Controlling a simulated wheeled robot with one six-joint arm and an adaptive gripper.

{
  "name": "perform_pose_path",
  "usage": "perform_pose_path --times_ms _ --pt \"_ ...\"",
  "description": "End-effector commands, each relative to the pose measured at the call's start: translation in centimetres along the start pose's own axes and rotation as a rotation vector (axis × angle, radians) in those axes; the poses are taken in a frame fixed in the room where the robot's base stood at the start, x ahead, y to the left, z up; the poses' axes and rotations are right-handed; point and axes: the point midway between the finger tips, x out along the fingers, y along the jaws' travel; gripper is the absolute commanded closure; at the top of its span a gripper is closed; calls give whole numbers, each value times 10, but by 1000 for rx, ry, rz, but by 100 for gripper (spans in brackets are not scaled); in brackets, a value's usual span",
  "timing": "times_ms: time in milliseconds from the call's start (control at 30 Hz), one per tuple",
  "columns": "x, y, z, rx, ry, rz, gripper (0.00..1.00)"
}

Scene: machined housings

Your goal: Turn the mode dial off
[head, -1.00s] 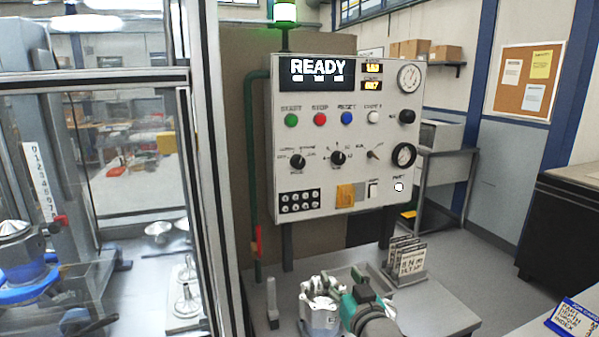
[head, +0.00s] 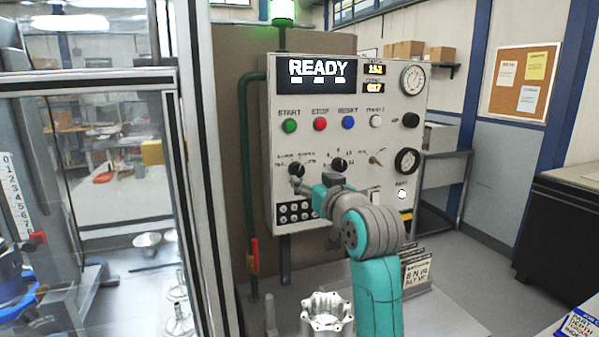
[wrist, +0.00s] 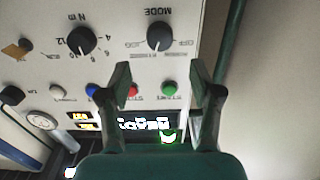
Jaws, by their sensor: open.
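The mode dial (head: 296,169) is a round black knob at the left of the control panel's lower dial row. In the wrist view the picture is inverted, and the dial (wrist: 160,37) shows with its MODE label above it and OFF lettering to its right.
The control panel (head: 385,100) reads READY. A second black dial (head: 339,164) sits right of the mode dial, with green (head: 289,126), red (head: 320,124) and blue (head: 348,123) buttons above. A machined housing (head: 327,313) stands on the table below. A glazed enclosure is at left.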

Motion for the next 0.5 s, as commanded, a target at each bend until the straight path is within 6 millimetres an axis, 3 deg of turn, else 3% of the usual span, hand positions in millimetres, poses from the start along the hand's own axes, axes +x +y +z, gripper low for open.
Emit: perform_pose_path --times_ms 300,500 --pt "55 0 0 0 -1 -1 36" --pt "74 0 0 0 -1 -1 36"
